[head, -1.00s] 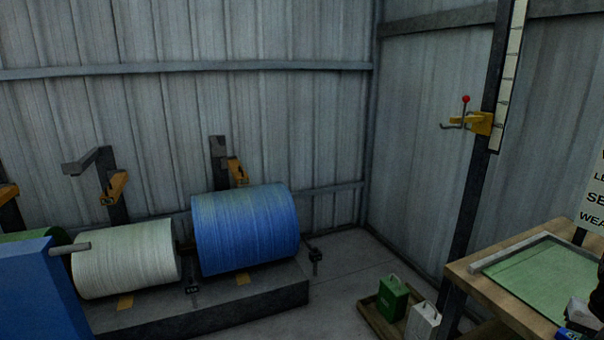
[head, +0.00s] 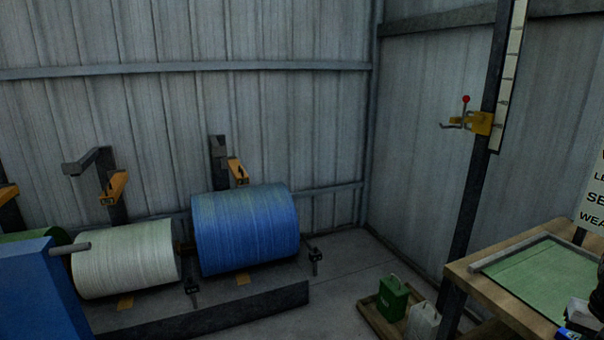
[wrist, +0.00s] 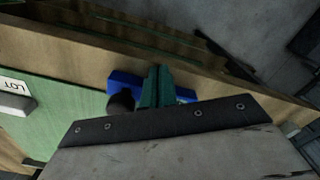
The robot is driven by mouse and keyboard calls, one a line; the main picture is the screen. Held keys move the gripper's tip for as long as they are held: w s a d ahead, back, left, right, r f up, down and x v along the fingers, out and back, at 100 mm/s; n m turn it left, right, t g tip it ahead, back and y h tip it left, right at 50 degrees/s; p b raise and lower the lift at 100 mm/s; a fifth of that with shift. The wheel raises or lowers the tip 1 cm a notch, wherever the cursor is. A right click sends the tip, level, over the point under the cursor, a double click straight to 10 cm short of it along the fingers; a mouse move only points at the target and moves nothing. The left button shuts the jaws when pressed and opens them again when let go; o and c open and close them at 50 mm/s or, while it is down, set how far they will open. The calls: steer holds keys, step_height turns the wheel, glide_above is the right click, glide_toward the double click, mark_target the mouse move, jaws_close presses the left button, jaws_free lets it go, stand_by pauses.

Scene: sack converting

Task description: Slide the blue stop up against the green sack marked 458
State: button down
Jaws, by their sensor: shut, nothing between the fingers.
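The blue stop (wrist: 125,82) lies near the edge of the wooden table in the wrist view, partly hidden behind my gripper. A bit of blue (head: 568,333) also shows at the lower right of the head view. My gripper (wrist: 157,72) has its dark green fingers shut, with nothing between them, in front of the blue stop; whether they touch it I cannot tell. A flat green sheet (wrist: 62,112), perhaps the green sack, lies to the left in the wrist view. Its mark reading 458 is not legible. A dark round knob (wrist: 121,102) is beside the fingers.
The wooden table (head: 478,282) carries a framed green surface (head: 545,278). A white tag reading LOT (wrist: 14,87) is at the wrist view's left. Blue (head: 245,228) and white (head: 125,258) rolls are left.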

steer(key=shift+w+d, duration=0.1)
steer(key=shift+d, duration=0.25)
stand_by(0.3)
steer(key=shift+w+d, duration=0.15)
steer(key=shift+d, duration=0.15)
steer(key=shift+w+d, duration=0.25)
steer(key=shift+d, duration=0.35)
steer(key=shift+a, duration=0.15)
stand_by(0.3)
steer(key=shift+s+a, duration=0.4)
steer(key=shift+a, duration=0.4)
step_height(320, 180, up, 8)
stand_by(0.5)
